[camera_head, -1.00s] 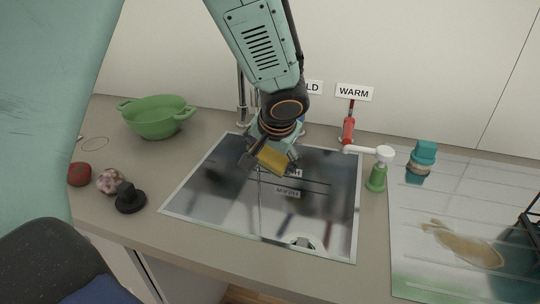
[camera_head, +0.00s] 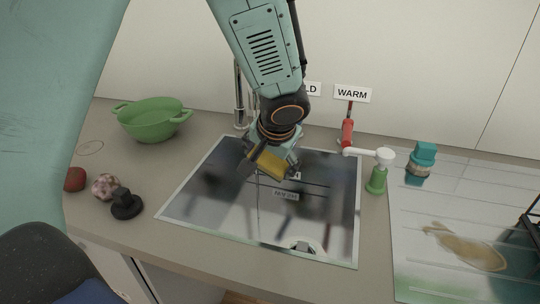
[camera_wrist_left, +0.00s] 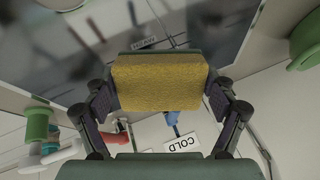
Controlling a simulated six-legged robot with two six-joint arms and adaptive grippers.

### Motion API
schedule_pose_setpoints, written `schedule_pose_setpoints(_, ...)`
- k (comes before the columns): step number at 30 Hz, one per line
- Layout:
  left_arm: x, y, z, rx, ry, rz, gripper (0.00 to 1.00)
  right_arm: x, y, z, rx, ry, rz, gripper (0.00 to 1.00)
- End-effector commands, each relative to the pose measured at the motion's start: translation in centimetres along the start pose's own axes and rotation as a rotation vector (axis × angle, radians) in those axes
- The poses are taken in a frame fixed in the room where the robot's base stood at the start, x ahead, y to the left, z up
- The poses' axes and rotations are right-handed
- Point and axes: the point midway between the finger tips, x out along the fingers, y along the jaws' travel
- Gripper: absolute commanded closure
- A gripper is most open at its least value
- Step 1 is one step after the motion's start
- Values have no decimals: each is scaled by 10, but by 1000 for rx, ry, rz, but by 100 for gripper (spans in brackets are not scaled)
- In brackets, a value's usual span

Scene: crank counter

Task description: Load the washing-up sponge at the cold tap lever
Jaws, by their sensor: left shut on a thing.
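The yellow washing-up sponge (camera_head: 268,164) is in my left gripper (camera_head: 266,160), above the back part of the sink panel in the head view. In the left wrist view the sponge (camera_wrist_left: 160,82) sits between the two fingers of my left gripper (camera_wrist_left: 160,90), which is shut on it. The blue cold tap lever (camera_wrist_left: 172,118) shows just past the sponge in the wrist view, beside the COLD label (camera_wrist_left: 182,143). In the head view my left arm hides the lever and part of that label. My right gripper is not seen.
A red lever (camera_head: 347,132) stands under the WARM label (camera_head: 352,94). A green and white crank (camera_head: 377,172) is right of the sink (camera_head: 230,222). A teal-topped brush (camera_head: 421,160) is farther right. A green colander (camera_head: 153,120), a black knob (camera_head: 126,203) and garlic (camera_head: 105,186) are left.

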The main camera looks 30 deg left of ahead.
Motion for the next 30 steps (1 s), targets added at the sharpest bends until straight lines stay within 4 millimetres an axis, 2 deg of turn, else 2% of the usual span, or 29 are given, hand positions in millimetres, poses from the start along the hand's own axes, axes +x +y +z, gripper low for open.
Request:
schedule_pose_setpoints(17,-19,17,29,0,0,-3,38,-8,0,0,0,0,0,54)
schedule_pose_setpoints(30,-31,30,47,3,0,-4,38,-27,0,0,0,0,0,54)
